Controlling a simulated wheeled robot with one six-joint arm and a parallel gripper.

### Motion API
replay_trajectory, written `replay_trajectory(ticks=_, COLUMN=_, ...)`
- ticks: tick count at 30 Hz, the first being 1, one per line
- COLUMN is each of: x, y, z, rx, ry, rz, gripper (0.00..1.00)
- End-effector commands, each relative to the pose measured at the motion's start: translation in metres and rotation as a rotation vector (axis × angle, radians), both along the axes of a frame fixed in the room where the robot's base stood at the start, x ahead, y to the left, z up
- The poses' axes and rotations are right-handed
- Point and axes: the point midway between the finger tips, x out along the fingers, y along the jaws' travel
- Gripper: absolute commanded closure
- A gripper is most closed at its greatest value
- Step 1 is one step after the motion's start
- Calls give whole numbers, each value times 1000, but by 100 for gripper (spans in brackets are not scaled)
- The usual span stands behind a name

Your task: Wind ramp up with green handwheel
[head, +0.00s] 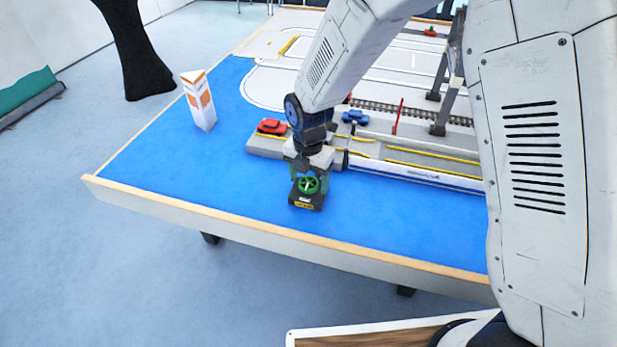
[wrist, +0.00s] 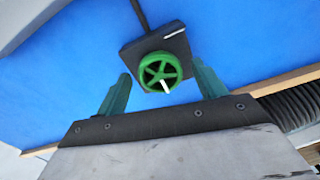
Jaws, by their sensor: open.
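My gripper (wrist: 160,88) is open, with one teal finger on each side of the wheel and a gap to each. In the head view my gripper (head: 310,170) is right at the wheel. The ramp is probably the grey dock section (head: 264,145) behind my gripper; my arm partly hides it.
A red car (head: 271,126) and a blue car (head: 355,117) stand on the grey section. An orange-and-white carton (head: 199,101) stands at the left. Grey gantry legs (head: 447,75) rise at the back right. The blue surface left of the wheel is clear.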

Motion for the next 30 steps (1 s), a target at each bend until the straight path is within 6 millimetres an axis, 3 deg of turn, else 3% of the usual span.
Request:
replay_trajectory(ticks=3, x=0, y=0, z=0, rx=0, ry=0, rz=0, gripper=30)
replay_trajectory(ticks=8, x=0, y=0, z=0, rx=0, ry=0, rz=0, gripper=72)
replay_trajectory(ticks=9, x=0, y=0, z=0, rx=1, ry=-1, rz=0, gripper=75)
replay_trajectory(ticks=20, x=0, y=0, z=1, rx=1, ry=-1, rz=-46, gripper=75)
replay_trajectory(ticks=30, x=0, y=0, z=1, rx=0, ry=-1, rz=-279, gripper=75)
